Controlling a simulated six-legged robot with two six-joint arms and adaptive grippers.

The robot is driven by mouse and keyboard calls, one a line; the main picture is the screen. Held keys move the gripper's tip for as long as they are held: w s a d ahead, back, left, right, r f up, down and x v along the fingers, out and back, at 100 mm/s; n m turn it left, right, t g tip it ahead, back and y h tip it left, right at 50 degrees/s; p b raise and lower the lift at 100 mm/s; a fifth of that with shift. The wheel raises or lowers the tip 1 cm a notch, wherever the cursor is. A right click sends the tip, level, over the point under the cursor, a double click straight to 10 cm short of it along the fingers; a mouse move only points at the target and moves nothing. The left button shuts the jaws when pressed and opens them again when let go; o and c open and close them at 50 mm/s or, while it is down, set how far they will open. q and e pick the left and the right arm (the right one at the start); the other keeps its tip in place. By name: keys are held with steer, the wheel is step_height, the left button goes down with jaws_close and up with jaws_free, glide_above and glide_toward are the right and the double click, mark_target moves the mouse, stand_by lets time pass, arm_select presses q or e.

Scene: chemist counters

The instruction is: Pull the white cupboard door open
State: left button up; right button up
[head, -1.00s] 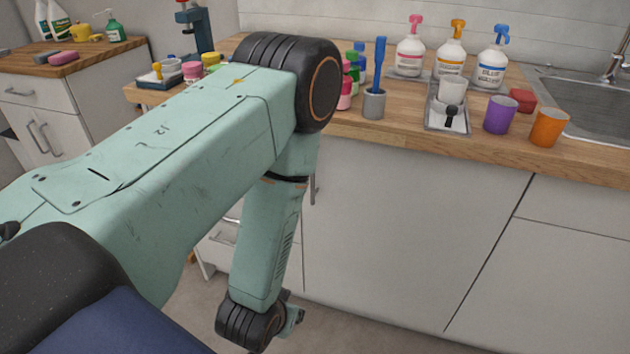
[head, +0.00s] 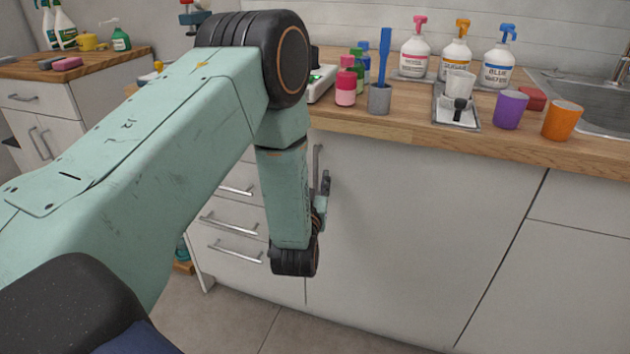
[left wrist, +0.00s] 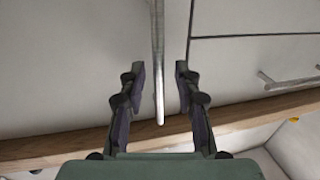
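The white cupboard door (head: 410,215) is shut, under the wooden counter. Its vertical metal bar handle (head: 317,158) is near its top left edge, partly hidden by my gripper. My left gripper (head: 324,190) is raised close to the handle, with my forearm hiding part of it. In the left wrist view, the open left gripper (left wrist: 160,82) has the door handle (left wrist: 158,50) between its two fingers, with a gap visible on both sides. My right gripper is in neither view.
Drawers with bar handles (head: 228,224) are left of the door. Cups, bottles and a grey holder with a blue tool (head: 380,97) stand on the counter (head: 420,130). The floor (head: 245,310) before the door is clear.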

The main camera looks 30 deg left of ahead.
arm_select(q)
steer(key=shift+w+a+r, duration=0.1)
steer(key=shift+w+a, duration=0.15)
steer(key=shift+w, duration=0.45)
steer(key=shift+c, duration=0.4)
jaws_close()
